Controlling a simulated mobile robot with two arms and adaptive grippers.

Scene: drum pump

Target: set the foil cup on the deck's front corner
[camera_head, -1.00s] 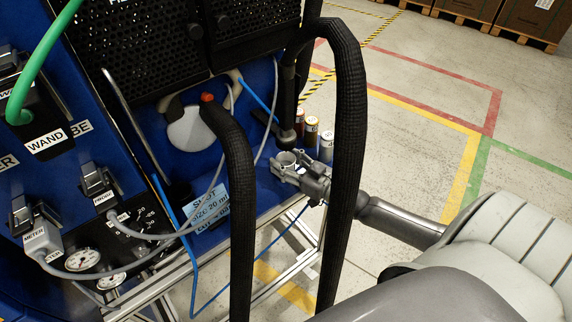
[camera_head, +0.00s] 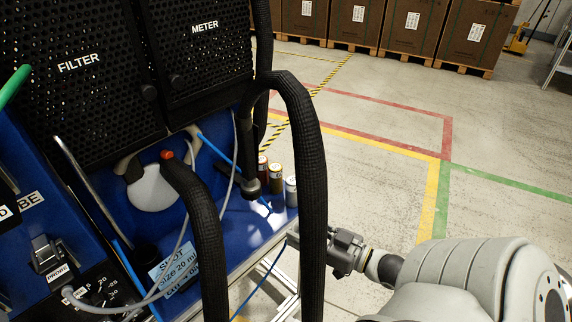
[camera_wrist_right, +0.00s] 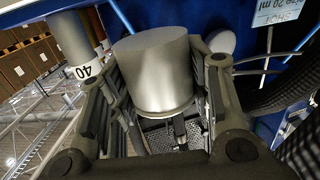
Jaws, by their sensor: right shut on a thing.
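The foil cup (camera_wrist_right: 153,68) is a plain silver cylinder between the two fingers of my right gripper in the right wrist view. My right gripper (camera_head: 294,238) is shut on it. In the head view the black hose crosses in front of the fingers and I cannot make out the cup. The gripper is by the front edge of the blue deck (camera_head: 246,219), below the small cans in the picture. The deck's front corner is partly behind the same hose. I cannot tell whether the cup touches the deck. My left gripper is not in view.
Several small cans (camera_head: 275,179) stand near the deck's right end; one marked 40 (camera_wrist_right: 75,45) is close beside the gripper. A thick black hose (camera_head: 312,180) arches in front of the gripper. A shot-size sign (camera_head: 175,265) stands left. Open floor lies right.

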